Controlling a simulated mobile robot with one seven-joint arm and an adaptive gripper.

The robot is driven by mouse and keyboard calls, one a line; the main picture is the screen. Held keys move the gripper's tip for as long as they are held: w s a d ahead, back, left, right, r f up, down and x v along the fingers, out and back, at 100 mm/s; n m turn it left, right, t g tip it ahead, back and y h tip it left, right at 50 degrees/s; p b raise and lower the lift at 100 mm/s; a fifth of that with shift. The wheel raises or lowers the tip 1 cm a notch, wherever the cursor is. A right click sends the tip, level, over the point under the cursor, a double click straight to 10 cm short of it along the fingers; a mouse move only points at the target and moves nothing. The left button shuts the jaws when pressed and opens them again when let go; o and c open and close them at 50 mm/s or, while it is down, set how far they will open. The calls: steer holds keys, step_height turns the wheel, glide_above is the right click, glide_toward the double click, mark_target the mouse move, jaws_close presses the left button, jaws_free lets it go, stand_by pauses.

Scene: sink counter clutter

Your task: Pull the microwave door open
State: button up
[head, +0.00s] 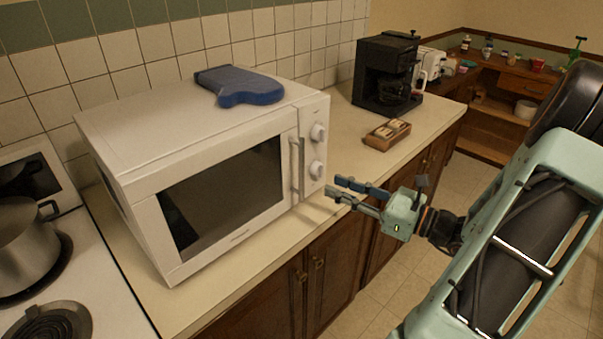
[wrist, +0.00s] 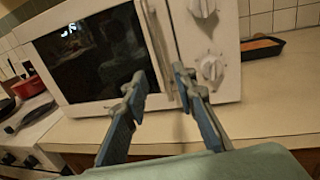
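The white microwave (head: 150,140) stands on the counter with its dark-windowed door (head: 225,190) closed. The door's upright bar handle (head: 296,170) is at the door's right edge, left of two round knobs. My gripper (head: 332,188) is in front of the microwave's right side, a short way from the handle, with its fingers apart and nothing between them. In the wrist view the open fingers (wrist: 158,82) point at the microwave, and the handle (wrist: 160,45) shows just beyond and above the fingertips. I see no contact with the handle.
A blue oven mitt (head: 240,85) lies on top of the microwave. A stove with a metal pot (head: 25,245) is at the left. A small brown tray (head: 386,136) and a black coffee maker (head: 385,75) stand on the counter to the right. The floor in front is clear.

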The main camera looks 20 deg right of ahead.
glide_above(302, 194)
steer(key=shift+w+d+p, duration=0.1)
steer(key=shift+w+p, duration=0.2)
steer(key=shift+p, duration=0.05)
jaws_close()
stand_by(0.5)
